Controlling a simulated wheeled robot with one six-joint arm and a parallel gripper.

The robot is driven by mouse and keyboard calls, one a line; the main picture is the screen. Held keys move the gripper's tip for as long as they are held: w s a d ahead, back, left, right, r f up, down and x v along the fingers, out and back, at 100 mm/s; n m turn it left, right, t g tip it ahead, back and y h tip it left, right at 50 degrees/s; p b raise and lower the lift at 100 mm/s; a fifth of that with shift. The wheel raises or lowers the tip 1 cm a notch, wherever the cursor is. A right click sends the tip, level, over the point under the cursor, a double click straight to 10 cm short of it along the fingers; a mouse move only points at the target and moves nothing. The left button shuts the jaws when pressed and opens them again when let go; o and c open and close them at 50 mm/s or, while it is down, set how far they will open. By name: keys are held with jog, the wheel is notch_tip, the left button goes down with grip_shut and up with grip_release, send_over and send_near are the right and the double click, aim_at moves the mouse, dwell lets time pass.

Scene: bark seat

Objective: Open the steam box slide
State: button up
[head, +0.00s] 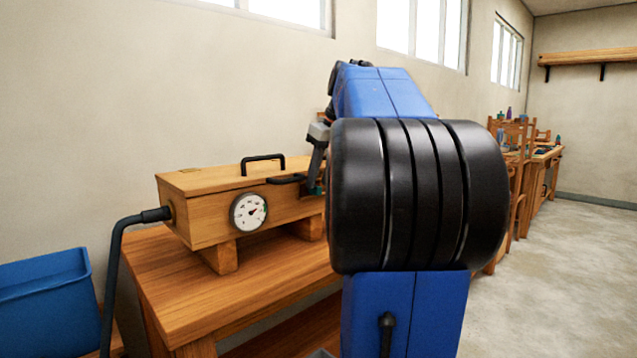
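The steam box (205,213) is a long wooden box on two wooden feet, standing on a workbench at left centre. A black handle (263,161) is on its lid, and a white round gauge (248,212) is on its front. A second black handle-like piece (287,179) shows near the front's upper edge. My gripper (314,186) points down at the right part of the box's front, close to that piece. My blue and black arm hides the box's right end and most of my gripper. I cannot tell whether it touches anything. No slide is clearly visible.
A black hose (118,250) runs from the box's left end down past the workbench (190,295). A blue bin (45,295) stands at left. Chairs (518,170) and another bench (545,155) are behind my arm at right. The floor at right is clear.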

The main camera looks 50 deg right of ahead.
jog(key=shift+x, duration=0.85)
grip_shut()
jog(key=d, duration=0.5)
jog(key=shift+s+d, duration=0.15)
grip_release()
jog(key=shift+d, duration=0.15)
jog(key=shift+r, duration=0.1)
